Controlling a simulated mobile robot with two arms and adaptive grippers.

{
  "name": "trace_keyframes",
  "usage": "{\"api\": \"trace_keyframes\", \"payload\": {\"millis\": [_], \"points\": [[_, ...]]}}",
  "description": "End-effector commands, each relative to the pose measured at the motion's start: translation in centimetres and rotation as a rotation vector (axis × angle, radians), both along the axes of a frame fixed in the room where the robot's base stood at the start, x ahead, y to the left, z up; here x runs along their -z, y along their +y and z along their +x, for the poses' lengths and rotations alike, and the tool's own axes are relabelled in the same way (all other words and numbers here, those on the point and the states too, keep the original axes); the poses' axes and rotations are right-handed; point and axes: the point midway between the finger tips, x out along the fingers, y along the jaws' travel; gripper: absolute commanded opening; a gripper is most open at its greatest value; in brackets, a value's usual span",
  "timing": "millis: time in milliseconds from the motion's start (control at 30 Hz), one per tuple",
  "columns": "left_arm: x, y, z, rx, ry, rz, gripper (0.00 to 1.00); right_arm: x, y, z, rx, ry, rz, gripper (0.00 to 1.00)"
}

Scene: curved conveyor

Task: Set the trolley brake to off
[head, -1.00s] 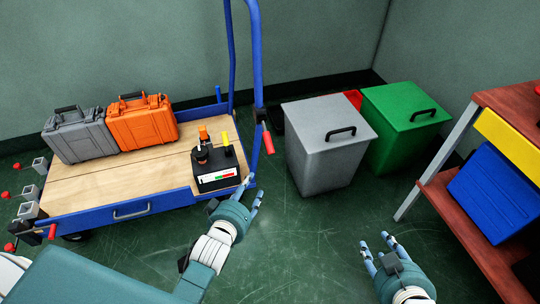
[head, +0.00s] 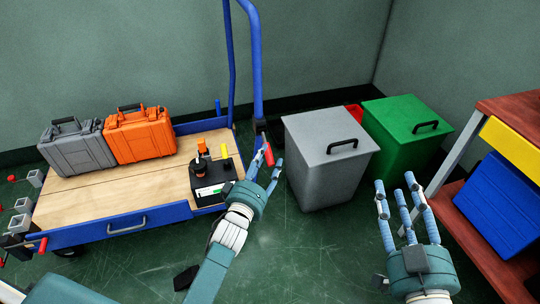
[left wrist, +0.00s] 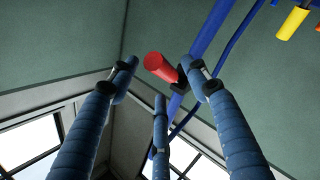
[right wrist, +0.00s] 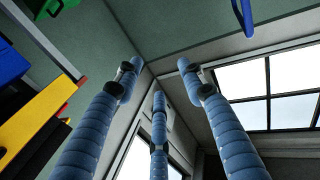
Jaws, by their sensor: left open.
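The blue trolley (head: 90,231) with a wooden deck stands at the left in the head view. A red-gripped lever (head: 269,156) sits low on its blue upright handle frame. The lever also shows in the left wrist view (left wrist: 160,67), joined to the blue bar by a black clamp. My left gripper (head: 266,174) is open, with its fingertips close around the red grip's lower end in the head view; I cannot tell whether they touch. My right gripper (head: 398,190) is open and empty over the floor at the right.
A black box (head: 212,178) with orange and yellow handles sits on the deck, beside orange (head: 139,137) and grey (head: 77,150) cases. Grey (head: 325,170) and green (head: 400,135) bins stand right of the trolley. A red-brown shelf (head: 500,250) is far right.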

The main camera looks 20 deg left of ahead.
Motion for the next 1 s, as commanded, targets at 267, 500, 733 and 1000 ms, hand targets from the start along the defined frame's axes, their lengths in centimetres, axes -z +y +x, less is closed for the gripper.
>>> {"api": "trace_keyframes", "payload": {"millis": [267, 500, 733, 1000], "points": [[0.1, -0.1, 2.9, 0.001, -0.001, 0.002, 0.47, -4.6, 0.4, -0.6, -0.012, -0.205, 0.055, 0.40], [0.0, -0.1, 3.7, 0.000, 0.001, 0.001, 0.47, -6.2, 0.5, -1.0, -0.016, -0.269, 0.072, 0.40], [0.0, -0.1, 3.7, 0.000, 0.001, 0.001, 0.47, -6.2, 0.5, -1.0, -0.016, -0.271, 0.073, 0.40], [0.0, -0.1, 3.7, 0.000, 0.001, 0.001, 0.00, -6.2, 0.5, -1.0, -0.015, -0.271, 0.072, 0.40]]}}
